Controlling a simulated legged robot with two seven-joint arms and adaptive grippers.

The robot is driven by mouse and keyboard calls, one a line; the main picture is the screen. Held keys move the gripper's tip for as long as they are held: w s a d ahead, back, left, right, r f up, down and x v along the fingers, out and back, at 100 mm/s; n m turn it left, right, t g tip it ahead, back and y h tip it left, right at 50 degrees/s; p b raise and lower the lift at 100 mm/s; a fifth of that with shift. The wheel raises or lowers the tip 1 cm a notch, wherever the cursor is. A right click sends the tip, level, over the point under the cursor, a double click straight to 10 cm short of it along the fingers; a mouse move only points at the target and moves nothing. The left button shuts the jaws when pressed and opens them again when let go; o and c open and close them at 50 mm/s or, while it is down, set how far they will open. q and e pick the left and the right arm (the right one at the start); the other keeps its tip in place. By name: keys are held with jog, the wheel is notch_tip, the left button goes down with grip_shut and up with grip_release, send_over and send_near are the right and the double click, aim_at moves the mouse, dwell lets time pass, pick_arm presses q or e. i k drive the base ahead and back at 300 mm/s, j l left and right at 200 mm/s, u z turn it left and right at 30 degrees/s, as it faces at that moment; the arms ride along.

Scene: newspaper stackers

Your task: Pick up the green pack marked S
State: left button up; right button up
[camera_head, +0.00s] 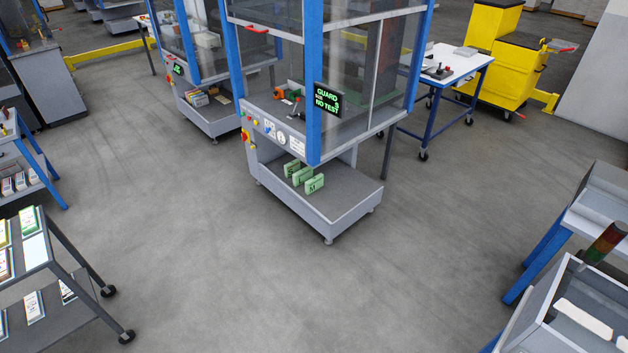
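Three small green packs stand upright in a slanting row on the grey lower shelf (345,207) of the blue-framed machine. They are the rear pack (291,167), the middle pack (302,176) and the front pack (314,184). Each has a dark mark on its face, too small to read surely, so I cannot tell which is S. More packs with green on them, such as one (30,222), lie on the cart at the left edge; their marks are also unreadable. Neither of my grippers shows.
The machine (314,124) has clear guard panels and a screen (328,100) reading "GUARD NO TEST". A wheeled cart (60,275) stands at left, grey benches (590,215) at right, a blue-legged table (450,65) behind. The grey floor (210,260) between is clear.

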aim_at(293, 166)
jog(key=i+j+u, duration=0.35)
jog(key=i, duration=0.15)
jog(key=i+j+u, duration=0.1)
jog(key=i+u, duration=0.3)
jog(key=i, duration=0.15)
jog(key=i+j, duration=0.15)
jog(key=i, duration=0.6)
jog(key=i+j, duration=0.1)
jog(key=i, duration=0.7)
jog(key=i+j+z, duration=0.1)
jog(key=i+z, duration=0.2)
jog(key=z, duration=0.15)
jog(key=i+j+z, duration=0.15)
jog(key=z, duration=0.3)
jog(key=i+j+z, duration=0.3)
jog(key=z, duration=0.15)
jog(key=i+j+z, duration=0.2)
jog(key=j+z, duration=0.25)
jog(key=l, duration=0.1)
